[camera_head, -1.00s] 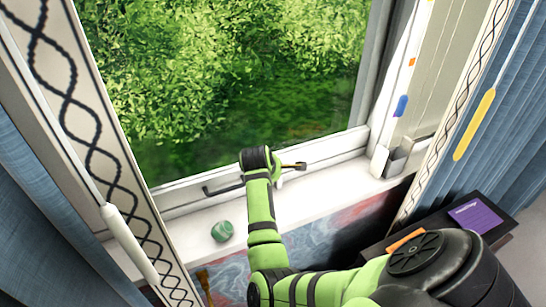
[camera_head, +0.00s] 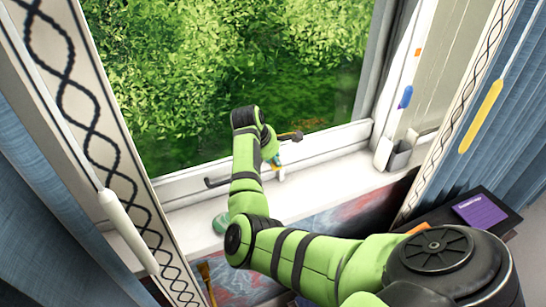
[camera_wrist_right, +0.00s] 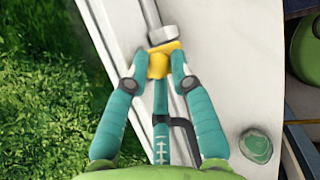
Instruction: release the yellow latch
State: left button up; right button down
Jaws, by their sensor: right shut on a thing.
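The yellow latch (camera_wrist_right: 162,60) sits on the white window frame, below a grey metal rod end in the right wrist view. My right gripper (camera_wrist_right: 160,57) is shut on it, with one teal fingertip on each side. In the head view the same gripper (camera_head: 274,163) is low on the window frame, partly hidden by my green wrist, with only a small bit of yellow beside it. My left gripper is not in view.
A dark handle bar (camera_head: 219,182) runs along the frame. A green round object (camera_wrist_right: 256,147) stands on the sill, partly behind my arm in the head view. A grey holder (camera_head: 399,155) stands at the sill's right end. A yellow pull (camera_head: 481,116) hangs at right.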

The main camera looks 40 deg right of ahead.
jog(key=shift+d, duration=0.15)
jog(key=c, duration=1.1)
grip_release()
jog(key=shift+r, duration=0.1)
jog(key=shift+a+r, duration=0.2)
jog(key=shift+r, duration=0.05)
jog(key=v, duration=1.1)
jog(key=shift+r, duration=0.15)
